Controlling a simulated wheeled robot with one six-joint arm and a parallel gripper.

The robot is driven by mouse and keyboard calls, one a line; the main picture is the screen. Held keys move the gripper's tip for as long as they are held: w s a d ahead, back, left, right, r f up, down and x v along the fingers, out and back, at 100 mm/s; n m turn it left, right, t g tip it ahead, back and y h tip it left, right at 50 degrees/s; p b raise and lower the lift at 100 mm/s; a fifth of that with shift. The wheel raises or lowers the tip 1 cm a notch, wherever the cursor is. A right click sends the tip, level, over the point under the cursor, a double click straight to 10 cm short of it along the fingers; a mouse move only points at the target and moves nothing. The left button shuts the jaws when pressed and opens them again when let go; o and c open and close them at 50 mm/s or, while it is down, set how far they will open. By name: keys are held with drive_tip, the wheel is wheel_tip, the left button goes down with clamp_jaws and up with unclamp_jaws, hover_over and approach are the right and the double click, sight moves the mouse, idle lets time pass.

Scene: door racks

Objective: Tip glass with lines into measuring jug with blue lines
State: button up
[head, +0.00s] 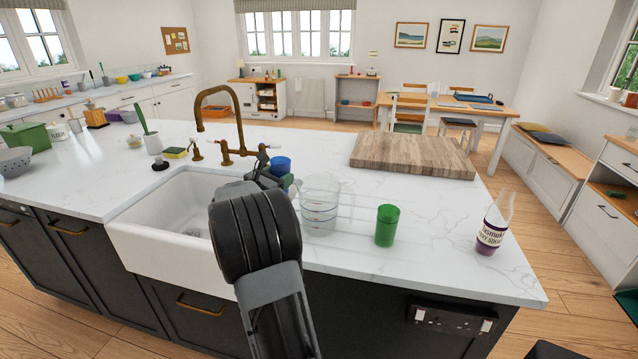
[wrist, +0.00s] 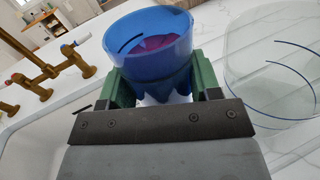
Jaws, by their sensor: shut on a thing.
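My gripper (wrist: 165,92) has green fingers and is shut on a blue glass (wrist: 150,62), which looks upright. Dark line marks show on the glass, and a purple-pink content shows inside it in the wrist view. In the head view the blue glass (head: 281,164) shows just beyond my arm, above the counter by the sink's right edge. The clear measuring jug with blue lines (head: 319,205) stands upright on the counter just right of my gripper. It also shows at the right of the wrist view (wrist: 275,75), apart from the glass. The jug looks empty.
A green tumbler (head: 386,225) and a labelled bottle (head: 494,222) stand right of the jug. A wooden board (head: 415,155) lies behind. The white sink (head: 165,235) and brass tap (head: 225,130) are at left. The counter between jug and board is clear.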

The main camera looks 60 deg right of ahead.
sight(276, 170)
drive_tip(key=r, duration=0.2)
drive_tip(key=r+m, duration=0.1)
drive_tip(key=shift+s+r+p, duration=0.1)
drive_tip(key=shift+s+p, duration=0.2)
drive_tip(key=shift+p, duration=0.1)
drive_tip(key=shift+s+b, duration=0.15)
drive_tip(key=shift+b, duration=0.15)
drive_tip(key=shift+s+r+m, duration=0.2)
drive_tip(key=shift+r+m, duration=0.25)
drive_tip(key=shift+s+r+m, duration=0.15)
drive_tip(key=shift+r+m, duration=0.3)
drive_tip(key=shift+s+b, duration=0.15)
drive_tip(key=shift+b, duration=0.2)
drive_tip(key=shift+s+d+r+m, duration=0.15)
drive_tip(key=shift+m, duration=0.35)
drive_tip(key=shift+s+r+m+y+b, duration=0.2)
drive_tip(key=shift+s+r+m+b, duration=0.15)
drive_tip(key=shift+m, duration=0.2)
drive_tip(key=shift+s+r+m+y+b, duration=0.2)
drive_tip(key=shift+s+m+b, duration=0.15)
drive_tip(key=shift+s+m, duration=0.15)
drive_tip(key=shift+r+m+t, duration=0.3)
drive_tip(key=shift+r+m, duration=0.1)
drive_tip(key=shift+m, duration=0.45)
drive_tip(key=shift+f+m+t+b, duration=0.15)
drive_tip(key=shift+f+m+b, duration=0.2)
drive_tip(key=shift+m+b, duration=0.45)
drive_tip(key=shift+f+m+t+b, duration=0.15)
drive_tip(key=shift+f+m+b, duration=0.2)
drive_tip(key=shift+m+b, duration=0.45)
